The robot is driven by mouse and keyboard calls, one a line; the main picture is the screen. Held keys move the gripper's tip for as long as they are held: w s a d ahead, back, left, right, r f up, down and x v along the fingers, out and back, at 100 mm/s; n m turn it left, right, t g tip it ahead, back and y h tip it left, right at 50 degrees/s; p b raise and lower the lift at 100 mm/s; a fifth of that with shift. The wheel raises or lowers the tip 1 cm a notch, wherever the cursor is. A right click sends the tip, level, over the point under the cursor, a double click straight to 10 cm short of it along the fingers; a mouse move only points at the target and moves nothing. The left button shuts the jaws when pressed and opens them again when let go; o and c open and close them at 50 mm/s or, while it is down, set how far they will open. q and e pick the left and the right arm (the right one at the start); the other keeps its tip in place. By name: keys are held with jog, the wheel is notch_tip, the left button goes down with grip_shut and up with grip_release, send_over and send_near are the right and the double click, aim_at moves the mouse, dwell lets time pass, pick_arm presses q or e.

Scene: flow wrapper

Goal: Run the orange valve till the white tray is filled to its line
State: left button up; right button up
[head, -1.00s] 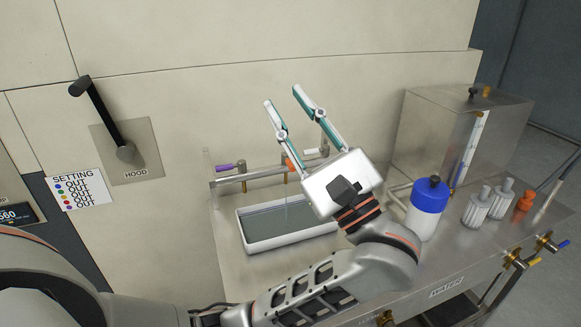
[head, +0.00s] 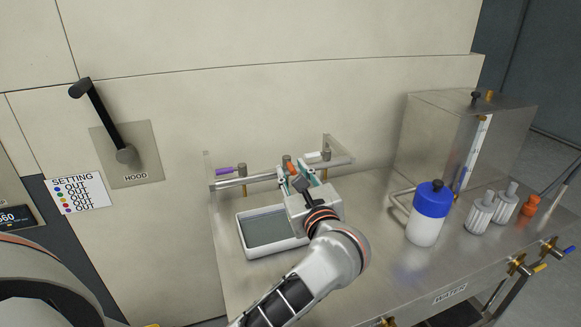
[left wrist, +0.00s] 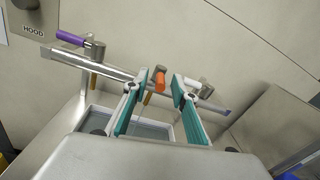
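The orange valve (head: 290,163) is on the pipe at the back of the steel bench, and its handle also shows in the left wrist view (left wrist: 159,79). My left gripper (head: 300,173) is open, its teal fingers on either side of the orange handle; I cannot tell if they touch it. The white tray (head: 243,245) stands below the pipe with grey liquid in it, its right end hidden by my gripper. The tray's fill line cannot be made out. In the left wrist view (left wrist: 160,85) the gap between my fingertips frames the handle. My right gripper is out of view.
A purple valve (head: 224,170) is left of the orange one and a white valve (head: 313,156) right of it. A blue-topped bottle (head: 428,213), grey-white containers (head: 480,213) and a steel tank (head: 440,140) stand to the right.

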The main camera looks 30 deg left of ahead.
pick_arm(q)
jog(key=shift+x, duration=1.15)
grip_shut()
